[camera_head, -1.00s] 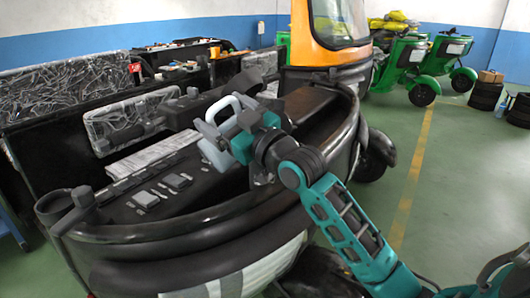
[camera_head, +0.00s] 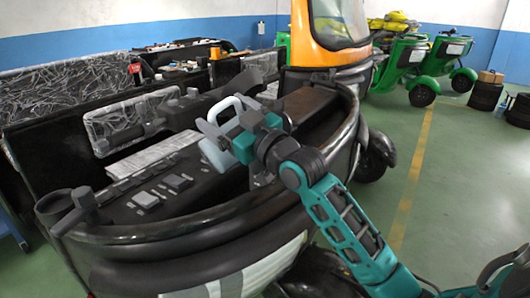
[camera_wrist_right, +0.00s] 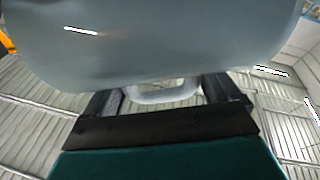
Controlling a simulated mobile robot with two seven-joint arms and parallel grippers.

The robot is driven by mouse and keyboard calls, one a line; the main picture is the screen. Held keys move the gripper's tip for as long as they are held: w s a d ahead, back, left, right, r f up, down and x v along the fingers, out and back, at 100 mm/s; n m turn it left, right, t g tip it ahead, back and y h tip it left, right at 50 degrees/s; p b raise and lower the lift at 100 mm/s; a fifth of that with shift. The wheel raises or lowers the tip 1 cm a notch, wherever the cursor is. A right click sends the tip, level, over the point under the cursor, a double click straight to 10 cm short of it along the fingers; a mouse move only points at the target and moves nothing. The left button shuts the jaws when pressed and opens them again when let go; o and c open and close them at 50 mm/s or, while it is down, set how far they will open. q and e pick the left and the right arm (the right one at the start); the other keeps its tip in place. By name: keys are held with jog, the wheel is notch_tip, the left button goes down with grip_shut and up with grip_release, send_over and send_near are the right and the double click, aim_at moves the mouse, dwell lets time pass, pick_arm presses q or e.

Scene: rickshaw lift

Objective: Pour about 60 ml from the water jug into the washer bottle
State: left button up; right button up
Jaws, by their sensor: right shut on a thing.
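The water jug (camera_head: 214,154) is a pale, translucent grey-white container with a white handle, near the middle of the head view. My right gripper (camera_head: 232,140) is shut on the jug and holds it above the black cab interior of the rickshaw. In the right wrist view the jug body (camera_wrist_right: 150,45) fills the top, and its white handle (camera_wrist_right: 165,93) lies between the two dark fingers (camera_wrist_right: 165,100). The jug looks roughly upright; the water level inside cannot be made out. I cannot pick out the washer bottle in either view. My left gripper is not in view.
The rickshaw's dark rounded rim (camera_head: 200,232) curves around the front of the cab. A black ledge with small blocks (camera_head: 147,199) lies left of the jug. A plastic-wrapped panel (camera_head: 125,120) stands behind. Green floor (camera_head: 455,190) is open at right, with green rickshaws (camera_head: 400,65) beyond.

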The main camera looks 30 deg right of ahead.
aim_at(216, 126)
jog(key=a+n, duration=0.1)
jog(key=n+y+p, duration=0.1)
jog(key=n, duration=0.1)
jog(key=a+n, duration=0.1)
jog(key=n, duration=0.1)
jog(key=shift+s+a+f+g+y, duration=0.25)
jog(key=shift+a+f+g+y, duration=0.05)
jog(key=shift+f+g, duration=0.1)
jog(key=shift+f+n, duration=0.1)
jog(key=shift+n, duration=0.3)
jog(key=shift+a+n+p, duration=0.2)
jog(key=shift+n+p, duration=0.3)
jog(key=shift+p, duration=0.1)
jog(key=shift+a+f+n+y, duration=0.2)
jog(key=shift+f+n+y, duration=0.1)
jog(key=shift+f+n, duration=0.15)
